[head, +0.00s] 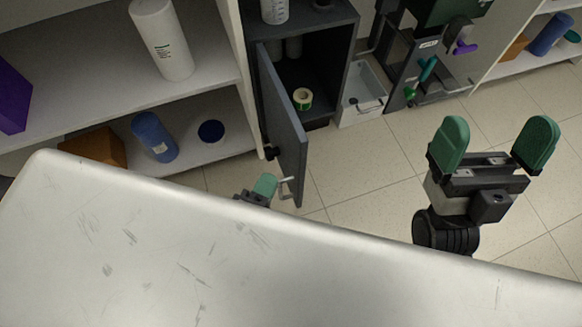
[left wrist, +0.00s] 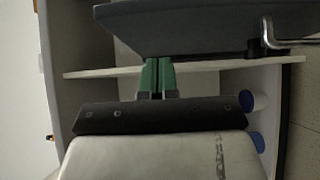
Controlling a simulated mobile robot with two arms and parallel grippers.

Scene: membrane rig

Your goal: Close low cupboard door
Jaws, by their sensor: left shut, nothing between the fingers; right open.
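The low cupboard (head: 318,62) is dark grey, and its grey-blue door (head: 285,120) stands open, swung out from the cupboard's left side. A metal handle (head: 287,187) is near the door's free end. The door (left wrist: 200,28) fills the top of the left wrist view, with the handle (left wrist: 275,38) at right. My left gripper (head: 264,186) is shut and empty on the door's left side near the handle, partly hidden in the head view. Its green fingertips (left wrist: 157,68) point at the door; I cannot tell whether they touch. My right gripper (head: 492,150) is open and empty, right of the door.
A green-edged tape roll (head: 303,98) lies in the cupboard. Shelves at left hold a white bottle (head: 162,40), a blue bottle (head: 154,136) and an orange box (head: 95,148). A white bin (head: 362,95) stands right of the cupboard. Tiled floor (head: 370,165) is clear between door and right gripper.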

